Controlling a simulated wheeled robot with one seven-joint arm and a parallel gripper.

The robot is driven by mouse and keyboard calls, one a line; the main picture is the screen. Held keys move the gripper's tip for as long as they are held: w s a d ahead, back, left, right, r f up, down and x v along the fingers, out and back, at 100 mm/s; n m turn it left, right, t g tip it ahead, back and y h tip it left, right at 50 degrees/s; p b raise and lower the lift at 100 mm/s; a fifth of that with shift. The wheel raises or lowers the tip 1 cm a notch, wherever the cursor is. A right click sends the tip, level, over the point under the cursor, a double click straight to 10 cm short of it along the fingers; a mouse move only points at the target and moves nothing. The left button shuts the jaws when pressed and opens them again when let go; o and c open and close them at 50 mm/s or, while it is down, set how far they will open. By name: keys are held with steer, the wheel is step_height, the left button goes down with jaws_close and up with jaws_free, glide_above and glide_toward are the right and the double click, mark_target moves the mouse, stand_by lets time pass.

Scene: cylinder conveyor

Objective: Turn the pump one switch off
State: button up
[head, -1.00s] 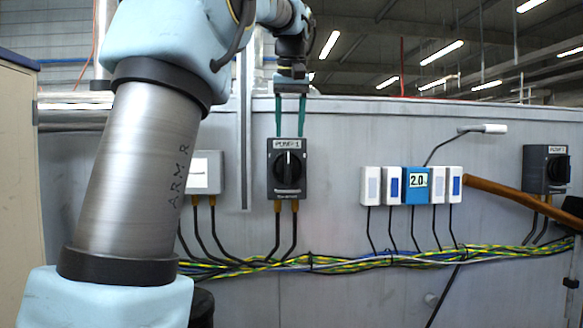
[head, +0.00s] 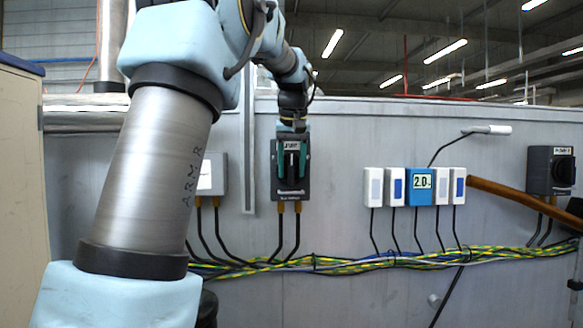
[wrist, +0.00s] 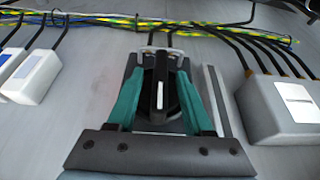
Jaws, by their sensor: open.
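The pump one switch (head: 291,192) is a dark grey box with a black rotary knob, on the grey wall panel in the head view. Its label is mostly hidden behind my gripper. In the wrist view the knob (wrist: 159,88) has a raised grip with a white line, standing upright. My gripper (head: 292,172) has two green fingers, open, one on each side of the knob grip. In the wrist view a gap shows between the grip and each finger, so the gripper (wrist: 160,80) holds nothing. Contact with the knob's rim cannot be told.
A similar dark switch (head: 551,170) is at the far right. A row of white and blue modules (head: 419,186) is right of pump one. A grey box (head: 209,174) is at its left. Cables (head: 340,262) run below. A brown pipe (head: 505,190) juts at the right.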

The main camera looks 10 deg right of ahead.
jaws_close()
stand_by(0.3)
stand_by(0.5)
steer(key=y+p, duration=0.2)
steer(key=m+y, duration=0.1)
steer(key=shift+d+r+y+p, duration=0.1)
steer(key=shift+d+y+p, duration=0.2)
steer(key=shift+p, duration=0.1)
steer(key=y, duration=0.2)
steer(key=y+p, duration=0.1)
steer(key=y, duration=0.1)
steer(key=shift+d+f+m+t, duration=0.1)
steer(key=shift+f+m+t, duration=0.1)
steer(key=shift+m+t, duration=0.2)
steer(key=shift+d+f+m+t+y+b, duration=0.1)
steer(key=shift+m+t+y+b, duration=0.35)
steer(key=shift+y, duration=1)
steer(key=shift+a+f+m+t+y+b, duration=0.15)
steer(key=shift+m+t+y+b, duration=0.3)
steer(key=shift+y, duration=0.95)
steer(key=shift+d+f+m+t+y+b, duration=0.15)
steer(key=shift+m+t+y+b, duration=0.3)
steer(key=shift+y, duration=1)
